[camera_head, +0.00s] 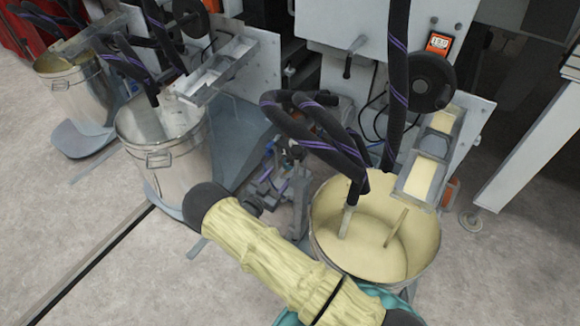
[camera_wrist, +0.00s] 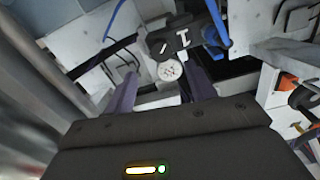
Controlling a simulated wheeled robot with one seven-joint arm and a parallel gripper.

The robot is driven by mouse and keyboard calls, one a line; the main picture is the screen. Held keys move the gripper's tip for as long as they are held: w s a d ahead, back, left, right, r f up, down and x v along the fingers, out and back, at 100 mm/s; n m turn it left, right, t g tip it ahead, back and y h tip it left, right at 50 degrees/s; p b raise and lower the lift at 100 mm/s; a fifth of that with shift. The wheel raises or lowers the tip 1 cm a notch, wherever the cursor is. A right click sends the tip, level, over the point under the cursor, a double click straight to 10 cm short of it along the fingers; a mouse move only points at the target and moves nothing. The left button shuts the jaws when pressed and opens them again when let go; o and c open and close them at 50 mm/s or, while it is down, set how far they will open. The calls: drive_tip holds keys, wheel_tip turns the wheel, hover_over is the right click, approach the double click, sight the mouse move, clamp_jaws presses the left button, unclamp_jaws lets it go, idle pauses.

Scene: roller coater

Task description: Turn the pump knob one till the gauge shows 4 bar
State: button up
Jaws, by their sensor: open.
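In the wrist view, my gripper (camera_wrist: 161,75) is open, with its two purple-grey fingers apart. A small round pale disc with dark marks (camera_wrist: 170,71) shows between the fingertips; it may be a gauge face, but I cannot read a value. Just above it is a dark block with white marks (camera_wrist: 176,44). I cannot tell which part is the pump knob, or whether a finger touches anything. In the head view, my sleeved arm crosses the lower middle, and the gripper is not clearly made out there.
A bucket of cream liquid (camera_head: 329,246) stands right of my arm, with dark hoses (camera_head: 398,90) dipping in. A metal bucket (camera_head: 162,165) stands behind my arm. The floor at lower left is mostly clear.

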sight(290, 163)
drive_tip(key=b+x, duration=0.3)
drive_tip(key=x, duration=0.5)
drive_tip(key=shift+w+d, duration=0.1)
drive_tip(key=shift+w, duration=0.1)
drive_tip(key=c, duration=1)
